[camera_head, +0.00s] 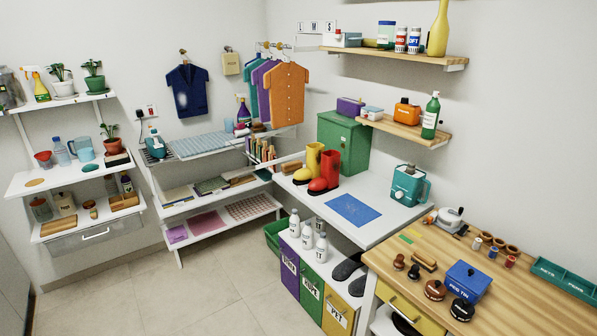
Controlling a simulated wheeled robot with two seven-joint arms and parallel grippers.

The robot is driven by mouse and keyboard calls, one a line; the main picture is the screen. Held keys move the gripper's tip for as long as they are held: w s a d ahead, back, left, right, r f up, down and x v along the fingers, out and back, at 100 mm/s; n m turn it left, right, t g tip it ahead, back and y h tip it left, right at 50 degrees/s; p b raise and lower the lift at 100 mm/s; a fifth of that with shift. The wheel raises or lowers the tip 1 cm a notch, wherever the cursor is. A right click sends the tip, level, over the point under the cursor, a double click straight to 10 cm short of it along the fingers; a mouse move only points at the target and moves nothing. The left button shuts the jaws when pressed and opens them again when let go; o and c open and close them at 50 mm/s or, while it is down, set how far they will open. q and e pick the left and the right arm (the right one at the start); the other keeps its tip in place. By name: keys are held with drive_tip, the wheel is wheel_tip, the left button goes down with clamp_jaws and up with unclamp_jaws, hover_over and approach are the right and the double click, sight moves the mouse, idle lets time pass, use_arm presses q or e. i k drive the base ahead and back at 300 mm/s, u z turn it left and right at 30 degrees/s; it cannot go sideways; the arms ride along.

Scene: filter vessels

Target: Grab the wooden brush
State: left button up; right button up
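A small brush-like thing with a wooden back (425,261) lies on the wooden worktop (530,300) at the lower right, between dark knobbed tools and a blue tin; it looks like the wooden brush, but it is small in view. Brown block-like things also lie on the lower left shelf, one at its right end (125,201) and one at its front left (57,226); I cannot tell whether either is a brush. Neither of my grippers shows in the head view.
The blue tin (468,281), round dark-knobbed tools (435,290) and a green tray (564,279) share the worktop. A white table (390,217) with boots and a green cabinet (343,142) adjoins it. Colored bins (310,291) stand below. The tiled floor (190,295) is clear.

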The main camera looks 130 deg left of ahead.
sight(289, 169)
drive_tip(key=u, duration=4.2)
